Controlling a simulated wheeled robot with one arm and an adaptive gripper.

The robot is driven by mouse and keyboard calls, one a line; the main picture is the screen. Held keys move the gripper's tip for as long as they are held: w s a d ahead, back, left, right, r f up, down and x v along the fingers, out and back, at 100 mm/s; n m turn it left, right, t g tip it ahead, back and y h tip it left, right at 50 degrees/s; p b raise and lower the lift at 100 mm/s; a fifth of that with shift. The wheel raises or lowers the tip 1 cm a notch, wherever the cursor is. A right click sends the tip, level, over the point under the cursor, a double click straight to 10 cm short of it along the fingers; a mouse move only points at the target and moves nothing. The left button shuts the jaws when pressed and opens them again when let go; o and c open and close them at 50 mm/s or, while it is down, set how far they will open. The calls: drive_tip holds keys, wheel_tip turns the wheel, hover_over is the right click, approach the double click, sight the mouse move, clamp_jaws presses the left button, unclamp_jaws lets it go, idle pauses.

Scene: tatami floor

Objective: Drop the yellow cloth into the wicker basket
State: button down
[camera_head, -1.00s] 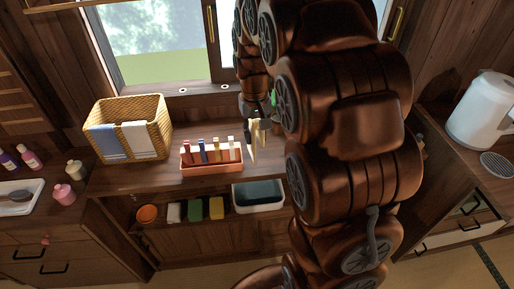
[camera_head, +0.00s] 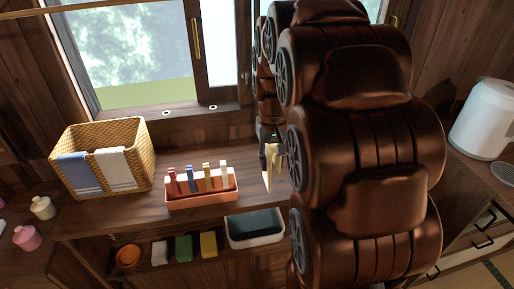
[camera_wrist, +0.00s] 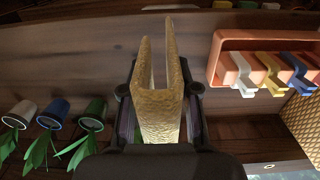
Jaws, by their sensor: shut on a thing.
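The yellow cloth (camera_wrist: 158,112) is a folded, pale yellow strip held upright between my gripper's fingers in the wrist view. In the head view, the cloth (camera_head: 268,172) hangs from my gripper (camera_head: 271,147), just right of the salmon rack. My gripper is shut on the cloth, and my arm hides part of it in the head view. The wicker basket (camera_head: 137,150) stands at the left on the wooden counter, well apart from the cloth. A blue and a white towel hang over its front rim. Its weave also shows at the right edge of the wrist view (camera_wrist: 302,122).
A salmon rack (camera_head: 202,201) with several coloured pegs stands between my gripper and the basket. A tub (camera_head: 254,241) and coloured blocks sit on a lower shelf. The wrist view shows small potted plants (camera_wrist: 52,113) at left. A white kettle (camera_head: 480,121) stands far right.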

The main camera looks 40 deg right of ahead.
drive_tip(key=shift+w+d+f+p, duration=0.4)
drive_tip(key=shift+w+d+f, duration=0.3)
drive_tip(key=shift+w, duration=1.15)
drive_tip(key=shift+w+d+f+p, duration=0.5)
drive_tip(key=shift+w+f, duration=0.35)
drive_tip(key=shift+w, duration=1.05)
drive_tip(key=shift+w+d+f+p, duration=0.35)
drive_tip(key=shift+w+d+f, duration=0.35)
drive_tip(key=shift+w, duration=1.15)
drive_tip(key=shift+a+f, duration=0.1)
drive_tip(key=shift+f, duration=0.05)
drive_tip(key=c, duration=0.9)
unclamp_jaws()
drive_tip(key=shift+o, duration=0.2)
wheel_tip(320, 180, up, 12)
drive_tip(key=b, duration=0.1)
drive_tip(key=shift+a, duration=0.1)
